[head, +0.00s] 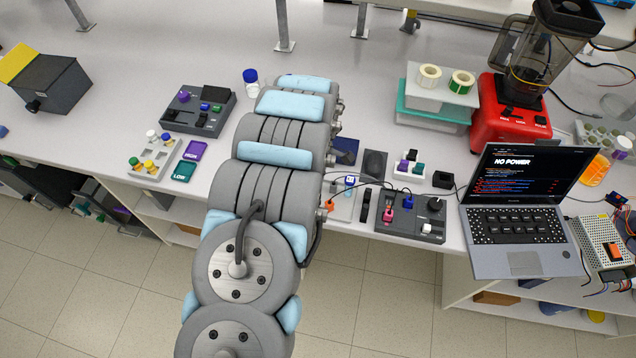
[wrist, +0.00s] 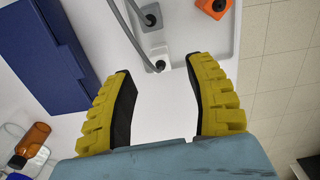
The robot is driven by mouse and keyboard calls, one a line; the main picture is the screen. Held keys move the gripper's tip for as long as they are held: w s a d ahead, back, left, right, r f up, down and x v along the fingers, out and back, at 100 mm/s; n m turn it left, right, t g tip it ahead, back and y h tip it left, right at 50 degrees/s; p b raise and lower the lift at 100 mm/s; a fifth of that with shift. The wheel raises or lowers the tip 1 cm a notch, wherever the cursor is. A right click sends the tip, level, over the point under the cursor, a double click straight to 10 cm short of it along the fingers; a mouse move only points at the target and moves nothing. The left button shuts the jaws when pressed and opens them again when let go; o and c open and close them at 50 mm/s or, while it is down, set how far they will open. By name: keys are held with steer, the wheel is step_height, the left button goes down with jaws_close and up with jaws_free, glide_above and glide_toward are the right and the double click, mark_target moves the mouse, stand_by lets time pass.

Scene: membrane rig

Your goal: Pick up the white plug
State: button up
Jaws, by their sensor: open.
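My gripper (wrist: 157,66) is open and empty in the wrist view, its two yellow-backed, black-padded fingers spread apart. Just past the fingertips stands a small white plug-like block (wrist: 153,42) with a dark round end and grey cables close to it. It is not between the pads. I cannot tell for sure that it is the white plug. In the head view a small blue-and-white piece (head: 350,181) sits by the white tray (head: 342,211). Another small white piece (head: 427,228) is on the dark control panel (head: 398,226). My arm hides my gripper in the head view.
An orange piece (wrist: 214,6) lies on the tray beside the fingers. A blue box (wrist: 45,60) and a brown bottle (wrist: 33,138) are at the left. A laptop (head: 525,205) and red blender (head: 510,105) stand at the right. The bench's front edge is close.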

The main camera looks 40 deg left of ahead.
steer(key=shift+f+p, duration=0.35)
steer(key=shift+f, duration=1.9)
steer(key=c, duration=1)
